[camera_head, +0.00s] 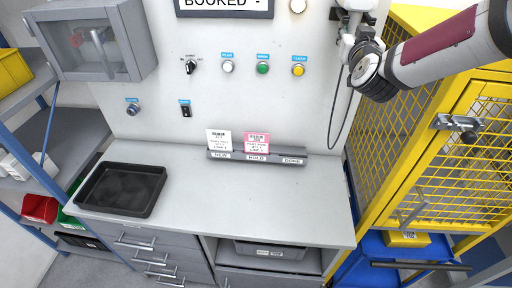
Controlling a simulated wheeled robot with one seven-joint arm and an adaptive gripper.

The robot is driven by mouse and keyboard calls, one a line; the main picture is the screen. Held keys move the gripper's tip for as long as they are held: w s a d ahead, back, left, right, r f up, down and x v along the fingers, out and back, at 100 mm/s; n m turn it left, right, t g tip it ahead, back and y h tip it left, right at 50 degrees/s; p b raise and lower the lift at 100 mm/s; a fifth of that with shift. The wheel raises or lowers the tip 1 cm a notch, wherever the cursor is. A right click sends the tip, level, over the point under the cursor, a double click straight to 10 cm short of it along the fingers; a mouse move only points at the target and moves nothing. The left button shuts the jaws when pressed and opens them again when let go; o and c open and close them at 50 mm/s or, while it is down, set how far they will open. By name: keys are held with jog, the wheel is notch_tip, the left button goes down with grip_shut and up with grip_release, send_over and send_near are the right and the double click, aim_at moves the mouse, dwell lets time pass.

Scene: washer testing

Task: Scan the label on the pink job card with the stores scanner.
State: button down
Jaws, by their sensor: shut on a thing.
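The pink job card (256,143) stands upright in the grey rack (220,155) at the back of the bench, above the "HOLD" marking. Its printed label faces me. The stores scanner (357,5) is at the top edge of the view, high on the wall to the right of the card, and is partly cut off. A dark cable hangs in a loop below it. My gripper (349,41) reaches in from the upper right and is shut on the scanner. The wrist hides part of the grip, so I cannot see the finger contact clearly.
A white card (218,140) stands left of the pink one; the "DONE" slot is empty. A black tray (120,190) lies at the bench's left. The bench middle is clear. A yellow mesh cage (440,150) stands right. A grey wall cabinet (92,40) hangs upper left.

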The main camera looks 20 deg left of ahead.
jog(key=shift+s, duration=0.1)
jog(key=p+v, duration=0.4)
jog(key=v, duration=0.7)
jog(key=shift+s+d, duration=0.2)
jog(key=shift+s, duration=0.15)
jog(key=shift+r, duration=0.1)
dwell(0.4)
